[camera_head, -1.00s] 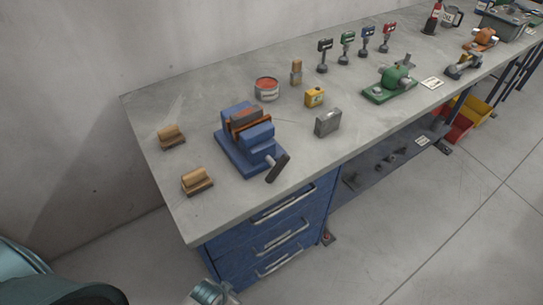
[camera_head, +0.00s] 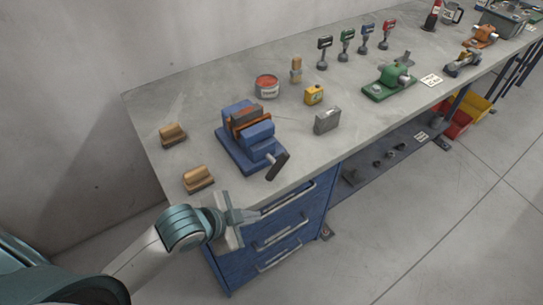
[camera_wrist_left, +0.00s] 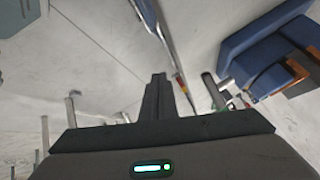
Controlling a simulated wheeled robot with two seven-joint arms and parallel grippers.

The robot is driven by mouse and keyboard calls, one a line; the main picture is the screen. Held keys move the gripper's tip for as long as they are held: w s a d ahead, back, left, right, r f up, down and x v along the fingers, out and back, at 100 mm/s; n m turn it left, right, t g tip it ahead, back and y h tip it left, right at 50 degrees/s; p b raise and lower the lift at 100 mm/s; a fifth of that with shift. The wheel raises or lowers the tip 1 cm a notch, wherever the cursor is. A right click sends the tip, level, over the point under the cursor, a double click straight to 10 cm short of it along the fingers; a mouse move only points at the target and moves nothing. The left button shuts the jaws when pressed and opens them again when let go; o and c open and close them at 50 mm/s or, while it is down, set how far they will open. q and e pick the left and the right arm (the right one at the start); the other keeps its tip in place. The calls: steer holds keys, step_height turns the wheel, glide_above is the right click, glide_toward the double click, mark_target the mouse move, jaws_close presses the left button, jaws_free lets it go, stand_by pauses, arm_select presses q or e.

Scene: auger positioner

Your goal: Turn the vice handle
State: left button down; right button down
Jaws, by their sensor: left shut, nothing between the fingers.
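The blue vice (camera_head: 240,158) stands on the left part of the grey bench, with a brown block between its jaws. Its dark handle (camera_head: 278,166) sticks out at the front right, tilted, near the bench's front edge. In the left wrist view the vice (camera_wrist_left: 250,45) is at the upper right, and its handle (camera_wrist_left: 213,92) seems to show right of my fingers. My left gripper (camera_head: 252,215) is shut and empty, in front of the bench edge, below and left of the handle and apart from it. Its closed fingers (camera_wrist_left: 157,95) also show in the wrist view. My right gripper is not in view.
Two wooden blocks (camera_head: 198,178) (camera_head: 172,134) lie left of the vice. A grey box (camera_head: 327,121), a yellow can (camera_head: 314,95) and a red-topped tin (camera_head: 267,87) stand behind and right of it. Blue drawers (camera_head: 270,232) with protruding handles are under the bench edge.

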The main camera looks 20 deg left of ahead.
mark_target(280, 160)
arm_select(q)
steer(key=w+a+r+m+h, duration=0.1)
steer(key=w+a+r+m, duration=0.2)
steer(key=r+m, duration=0.4)
steer(key=w+a+r+m+h, duration=0.1)
steer(key=w+a+r+m, duration=0.2)
steer(key=r+m, duration=0.3)
step_height(280, 160, up, 3)
steer(key=shift+w+f+m, duration=0.15)
steer(key=shift+w+m, duration=0.1)
steer(key=shift+m, duration=0.15)
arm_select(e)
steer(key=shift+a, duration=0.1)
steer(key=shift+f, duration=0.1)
